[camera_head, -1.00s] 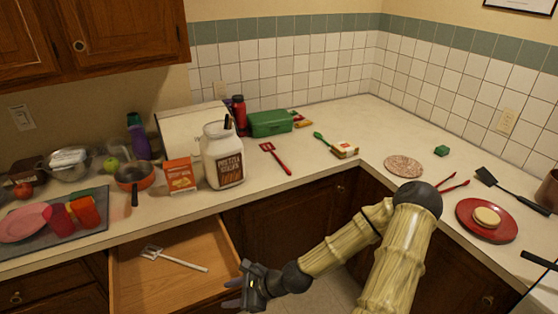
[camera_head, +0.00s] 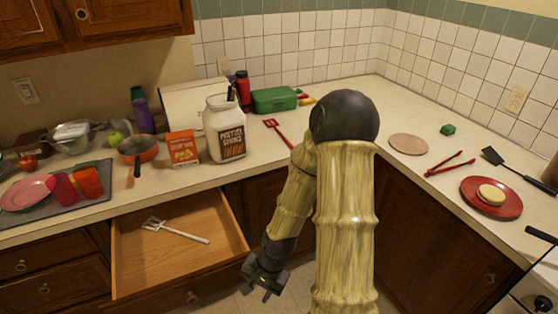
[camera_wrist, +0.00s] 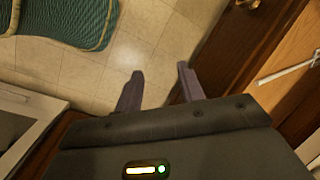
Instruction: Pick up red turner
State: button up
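The red turner (camera_head: 276,131) lies flat on the counter to the right of the white jar in the head view. Its slotted head points back left, and the end of its handle is partly hidden behind my arm. My gripper (camera_head: 259,284) hangs low in front of the cabinets, beside the open drawer and well below the counter. In the wrist view my gripper (camera_wrist: 160,85) is open, with its two fingers apart and only floor between them. The turner does not show in the wrist view.
The open drawer (camera_head: 216,254) juts out and holds a white turner (camera_head: 178,231). A white jar (camera_head: 224,127) and an orange box (camera_head: 182,149) stand left of the red turner. Red tongs (camera_head: 450,164) and a red plate (camera_head: 491,198) lie on the right counter.

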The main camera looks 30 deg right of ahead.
notch_tip(320, 180, up, 11)
jog(key=s+n+t+h+b, duration=0.1)
jog(key=n+h+b, duration=0.2)
jog(key=n, duration=0.7)
jog(key=shift+s+a+f+t+b, duration=0.15)
jog(key=shift+a+t+b, duration=0.15)
jog(key=shift+b, duration=0.15)
